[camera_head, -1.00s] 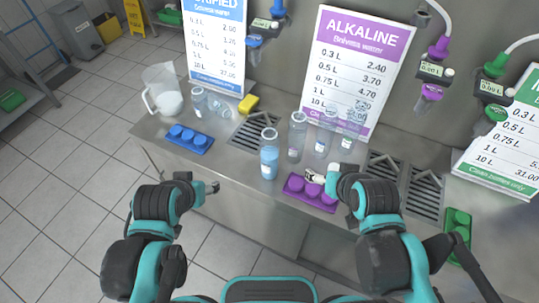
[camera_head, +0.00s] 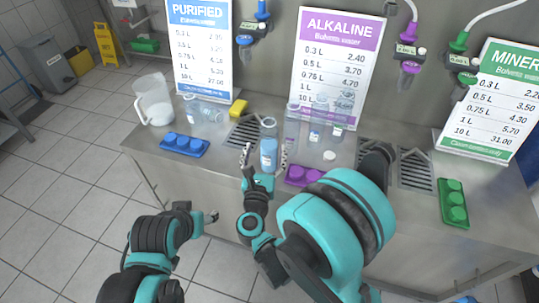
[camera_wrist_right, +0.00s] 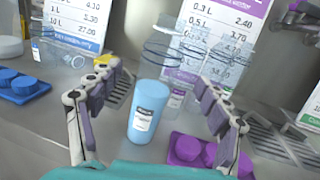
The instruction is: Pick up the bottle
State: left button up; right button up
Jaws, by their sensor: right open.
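A clear bottle filled with light blue liquid, with a white label (camera_head: 268,154), stands upright on the steel counter in the head view. In the right wrist view the same bottle (camera_wrist_right: 149,110) stands between and beyond the spread fingers. My right gripper (camera_head: 266,149) is open, with one finger on each side of the bottle in the head view; it also shows in the right wrist view (camera_wrist_right: 158,76). A gap shows on each side, and I see no contact. My left gripper (camera_head: 211,216) is low in front of the counter, apart from the bottle; its jaws are too small to read.
Several clear empty bottles (camera_head: 315,130) stand just right of and behind the blue one. A purple cap tray (camera_head: 303,176) is close on the right, a blue cap tray (camera_head: 184,146) on the left. A yellow sponge (camera_head: 238,108) and a clear pitcher (camera_head: 153,100) are behind left.

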aim_at(267, 143)
jog(key=shift+s+d+f+m, duration=0.1)
jog(key=shift+f+m, duration=0.3)
jog(key=shift+f, duration=0.2)
jog(key=shift+w+d+f, duration=0.1)
jog(key=shift+w, duration=0.25)
jog(key=w, duration=0.2)
jog(key=w+b, duration=0.1)
jog(key=w, duration=0.1)
jog(key=w+b, duration=0.1)
jog(key=shift+w+d+f, duration=0.1)
jog(key=shift+w+d, duration=0.2)
jog(key=shift+w, duration=0.1)
jog(key=shift+w+d, duration=0.1)
jog(key=shift+w, duration=0.45)
jog(key=c, duration=1.6)
jog(key=shift+r, duration=0.2)
